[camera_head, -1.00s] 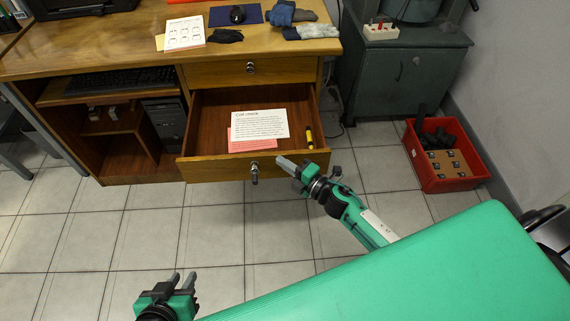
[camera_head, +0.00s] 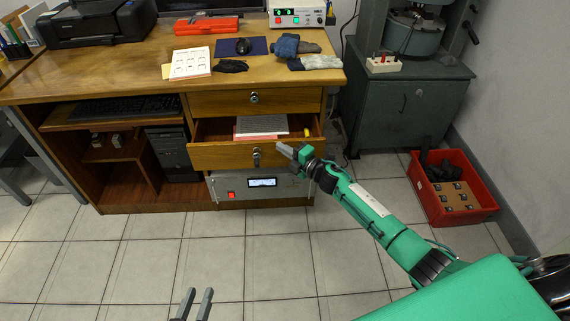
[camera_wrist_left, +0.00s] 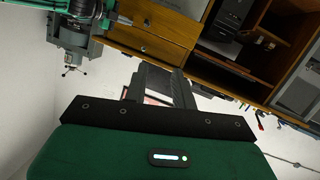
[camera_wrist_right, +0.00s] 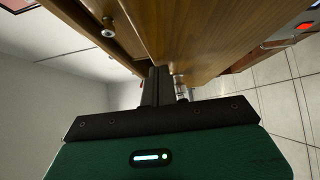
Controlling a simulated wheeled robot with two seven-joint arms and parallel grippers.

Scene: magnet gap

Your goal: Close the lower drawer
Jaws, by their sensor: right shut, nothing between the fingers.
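The lower drawer (camera_head: 229,156) of the wooden desk is partly open in the head view, with papers (camera_head: 262,126) and a yellow marker (camera_head: 306,132) inside. Its front has a metal knob (camera_head: 256,157). My right gripper (camera_head: 283,148) is shut and empty, its tips at the drawer front right of the knob; contact cannot be told for sure. In the right wrist view the fingers (camera_wrist_right: 158,85) meet close to the wooden front (camera_wrist_right: 190,40). My left gripper (camera_head: 197,303) is low in the head view, away from the desk, its two fingers apart; they also show in the left wrist view (camera_wrist_left: 160,85).
The upper drawer (camera_head: 285,100) is shut. A grey instrument (camera_head: 285,188) stands below the lower drawer. A red crate (camera_head: 479,204) stands on the floor at the right, beside a grey cabinet (camera_head: 405,115). The floor in front of the desk is clear.

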